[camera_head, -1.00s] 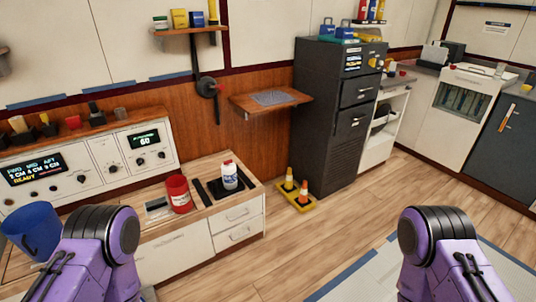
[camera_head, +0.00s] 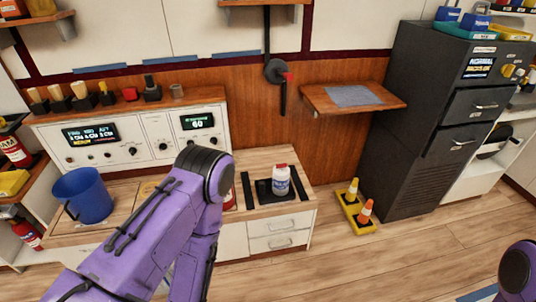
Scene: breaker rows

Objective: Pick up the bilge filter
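A white canister (camera_head: 281,180) with a blue label and a red cap stands upright on a black tray (camera_head: 263,192) on the wooden counter in the head view. It may be the bilge filter; no readable name confirms this. My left arm crosses the lower left of the view, in front of the counter and to the left of the canister. Its gripper is out of view. Only a rounded piece of my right arm shows at the lower right edge, and its gripper is not in view. A red container (camera_head: 231,195) is mostly hidden behind my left arm.
A blue bucket (camera_head: 84,196) stands on the counter's left part. A control panel (camera_head: 136,139) backs the counter. Yellow cone stand (camera_head: 354,212) sits on the floor beside the drawers. A wall shelf (camera_head: 390,101) juts out right of the canister. The wood floor at front right is clear.

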